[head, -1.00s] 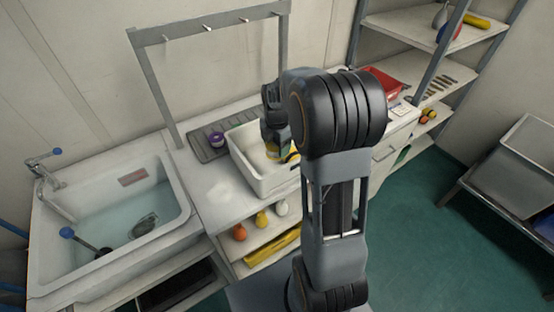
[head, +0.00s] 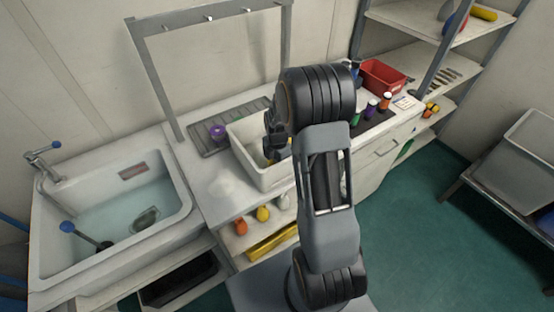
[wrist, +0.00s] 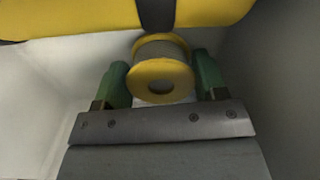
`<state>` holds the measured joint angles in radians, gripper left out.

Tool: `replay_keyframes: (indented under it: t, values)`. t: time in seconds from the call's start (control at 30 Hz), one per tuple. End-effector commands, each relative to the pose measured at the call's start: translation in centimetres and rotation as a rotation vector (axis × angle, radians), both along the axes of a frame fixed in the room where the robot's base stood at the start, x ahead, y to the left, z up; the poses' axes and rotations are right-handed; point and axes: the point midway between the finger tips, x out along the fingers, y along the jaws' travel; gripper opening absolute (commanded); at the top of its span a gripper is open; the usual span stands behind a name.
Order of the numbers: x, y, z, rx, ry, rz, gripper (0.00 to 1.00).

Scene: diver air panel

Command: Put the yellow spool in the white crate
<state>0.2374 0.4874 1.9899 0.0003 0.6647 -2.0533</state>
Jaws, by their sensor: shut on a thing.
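The yellow spool (wrist: 160,77) sits between the two green-padded fingers of my gripper (wrist: 162,84) in the wrist view, and the gripper is shut on it. The white crate (head: 262,184) stands on the counter in the head view. My gripper (head: 276,154) is over the crate's opening and reaches down into it. Pale crate walls show on both sides of the gripper in the wrist view. A larger yellow thing with a dark band (wrist: 70,18) lies close beyond the spool. My arm hides part of the crate, and I cannot tell whether the spool touches its floor.
A sink (head: 110,215) with water is on the left. A purple-topped spool (head: 217,132) lies on a grey drain mat behind the crate. A metal rack frame (head: 160,85) stands behind. Small bottles (head: 372,106) and a red bin (head: 384,76) are on the right.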

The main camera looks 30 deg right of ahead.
Motion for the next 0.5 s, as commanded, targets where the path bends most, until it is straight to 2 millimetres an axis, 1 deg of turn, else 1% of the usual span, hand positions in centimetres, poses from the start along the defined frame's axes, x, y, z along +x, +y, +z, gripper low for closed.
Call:
replay_keyframes:
  t: [0.3, 0.43, 0.47, 0.5]
  values:
    - [0.02, -0.01, -0.25, -0.001, -0.001, 0.0, 0.41]
    - [0.01, -0.01, -0.67, -0.001, -0.001, 0.0, 0.41]
    - [0.01, -0.01, -0.58, -0.001, -0.001, 0.0, 0.67]
    - [0.01, -0.01, -0.52, -0.001, -0.001, 0.0, 0.71]
